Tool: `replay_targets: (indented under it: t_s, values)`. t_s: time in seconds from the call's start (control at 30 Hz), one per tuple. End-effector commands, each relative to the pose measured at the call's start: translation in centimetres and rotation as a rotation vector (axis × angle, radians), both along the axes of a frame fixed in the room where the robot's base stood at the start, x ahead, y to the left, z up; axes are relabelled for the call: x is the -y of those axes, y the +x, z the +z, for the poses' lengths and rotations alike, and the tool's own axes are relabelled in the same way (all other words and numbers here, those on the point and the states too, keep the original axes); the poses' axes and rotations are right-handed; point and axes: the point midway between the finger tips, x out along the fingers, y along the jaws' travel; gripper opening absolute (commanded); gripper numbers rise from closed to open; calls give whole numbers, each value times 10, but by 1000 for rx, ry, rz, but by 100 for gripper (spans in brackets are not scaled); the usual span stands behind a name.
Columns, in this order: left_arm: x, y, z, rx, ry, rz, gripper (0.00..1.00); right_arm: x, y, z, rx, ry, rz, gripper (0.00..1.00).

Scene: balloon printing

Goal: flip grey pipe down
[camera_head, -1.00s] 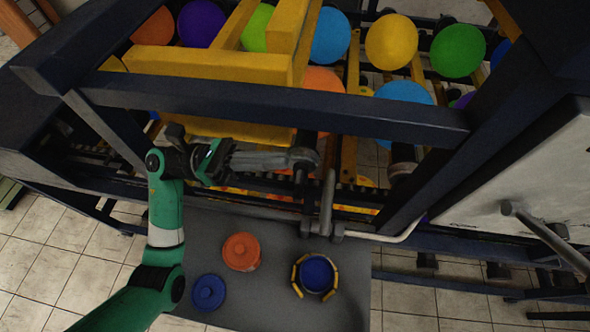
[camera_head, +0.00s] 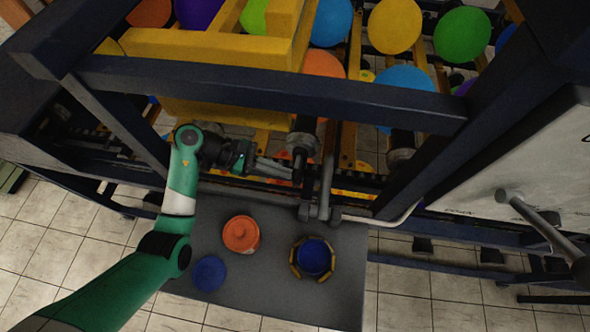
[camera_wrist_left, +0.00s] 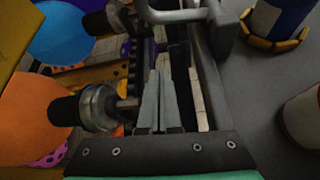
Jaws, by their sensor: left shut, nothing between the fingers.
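The grey pipe (camera_head: 327,165) stands up from a hinged bracket (camera_head: 319,213) on the machine's front rail, above the grey shelf. In the left wrist view, a grey bent bar (camera_wrist_left: 180,15) that looks like part of it crosses the top, beyond my fingertips. My left gripper (camera_head: 289,172) is shut and empty, just left of the pipe and apart from it. Its closed fingers (camera_wrist_left: 163,75) point along the dark rail in the left wrist view. My right gripper is not in view.
A dark blue beam (camera_head: 270,95) crosses above my left gripper. A dark roller end (camera_head: 302,140) stands close to the fingertips. The grey shelf (camera_head: 270,290) holds an orange pot (camera_head: 241,234), a blue lid (camera_head: 209,273) and a blue pot (camera_head: 313,257) in a yellow ring.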

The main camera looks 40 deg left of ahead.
Motion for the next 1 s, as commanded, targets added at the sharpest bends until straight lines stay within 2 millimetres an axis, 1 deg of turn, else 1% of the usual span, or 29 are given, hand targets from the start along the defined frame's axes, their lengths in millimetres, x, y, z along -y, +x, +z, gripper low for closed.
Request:
replay_targets:
  t_s: [0.4,0.43,0.47,0.5,0.63,0.77,1.0]
  values:
    - [67,36,-46,-2,0,-3,0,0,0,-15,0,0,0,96]
    - [70,38,-45,0,1,-4,0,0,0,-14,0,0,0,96]
    - [69,37,-32,5,1,-2,0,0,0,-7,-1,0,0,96]
    - [70,37,-25,5,1,-1,0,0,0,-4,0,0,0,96]
    - [74,35,-11,3,0,-2,0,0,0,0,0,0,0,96]
    - [76,35,-5,0,-1,0,0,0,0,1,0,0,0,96]
    - [76,35,-5,0,-1,0,0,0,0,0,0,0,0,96]
